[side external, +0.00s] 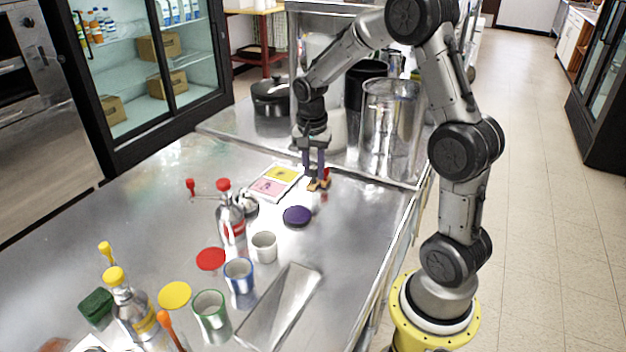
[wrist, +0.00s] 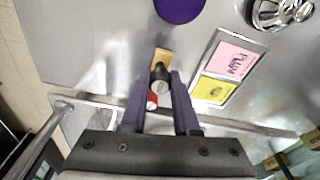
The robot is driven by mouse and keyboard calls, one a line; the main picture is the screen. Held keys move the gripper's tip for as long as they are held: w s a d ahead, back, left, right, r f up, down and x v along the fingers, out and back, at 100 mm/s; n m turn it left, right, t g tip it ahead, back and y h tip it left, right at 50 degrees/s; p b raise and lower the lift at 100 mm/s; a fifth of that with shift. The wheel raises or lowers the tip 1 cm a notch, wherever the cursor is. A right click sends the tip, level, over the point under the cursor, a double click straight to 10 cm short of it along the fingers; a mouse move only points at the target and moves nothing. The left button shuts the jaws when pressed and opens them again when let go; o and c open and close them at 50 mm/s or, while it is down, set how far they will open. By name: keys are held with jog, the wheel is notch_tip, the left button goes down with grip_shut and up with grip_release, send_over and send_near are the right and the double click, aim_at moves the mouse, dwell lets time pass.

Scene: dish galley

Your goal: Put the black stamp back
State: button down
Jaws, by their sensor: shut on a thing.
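My gripper (side external: 314,178) is at the far right part of the steel counter, pointing down. In the wrist view my gripper (wrist: 162,88) is shut on a small stamp (wrist: 158,73) with a dark knob and a wooden block showing past the fingertips. In the side view the stamp's wooden block (side external: 318,186) shows low, at or just above the counter; I cannot tell if it touches. A small red part (wrist: 152,101) shows between the fingers; I cannot tell whether it belongs to the stamp. The fingers hide much of the stamp.
A tray with pink and yellow cards (side external: 276,182) lies left of my gripper. A purple disc (side external: 297,216) lies nearer the camera. Several cups, bottles and coloured discs fill the near counter. A tall steel pot (side external: 390,115) and a dark pot (side external: 270,98) stand behind.

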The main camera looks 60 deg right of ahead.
aim_at(313, 180)
jog(key=shift+w+d+f, duration=0.1)
jog(key=shift+w+f, duration=0.05)
jog(key=shift+f, duration=1.6)
jog(key=shift+f, duration=0.15)
jog(key=c, duration=0.7)
grip_release()
jog(key=shift+o, duration=0.2)
notch_tip(313, 180, up, 12)
jog(key=a, duration=0.1)
jog(key=s+a+r+n+t, duration=0.3)
jog(key=s+a+r+n, duration=0.4)
jog(key=a, duration=0.3)
jog(key=s+a+f+n+t, duration=0.1)
jog(key=s+a+n, duration=0.2)
jog(key=s, duration=0.3)
jog(key=s+a+f+n+t+y, duration=0.1)
jog(key=s+a+n, duration=0.3)
jog(key=s+n, duration=0.2)
jog(key=shift+f, duration=0.4)
